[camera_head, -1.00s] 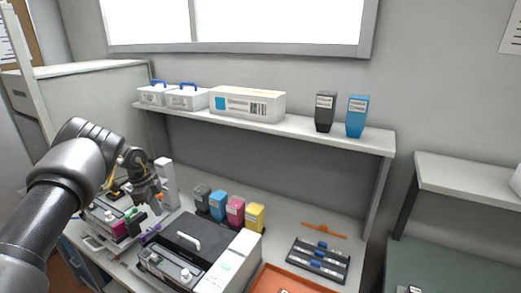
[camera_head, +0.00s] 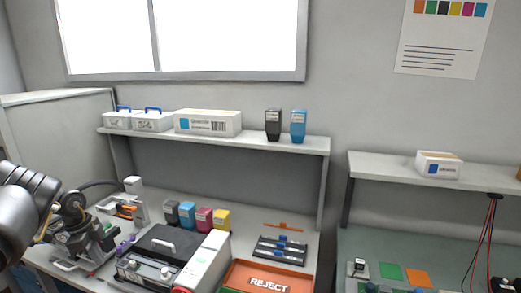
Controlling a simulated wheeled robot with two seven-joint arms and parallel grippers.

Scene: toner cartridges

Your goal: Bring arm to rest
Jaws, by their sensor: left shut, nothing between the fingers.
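My right arm and gripper are not in view. Black, blue, magenta and yellow toner cartridges (camera_head: 204,219) stand in a row behind the printer (camera_head: 162,245). A black cartridge (camera_head: 273,125) and a blue cartridge (camera_head: 298,126) stand upright on the shelf (camera_head: 255,140).
An orange REJECT tray (camera_head: 240,270) lies at the bench front, right of the printer. A black rack (camera_head: 279,251) lies behind it. White boxes (camera_head: 208,123) stand on the shelf. A second bench on the right has a white box (camera_head: 438,165) on its shelf and hanging cables (camera_head: 489,225).

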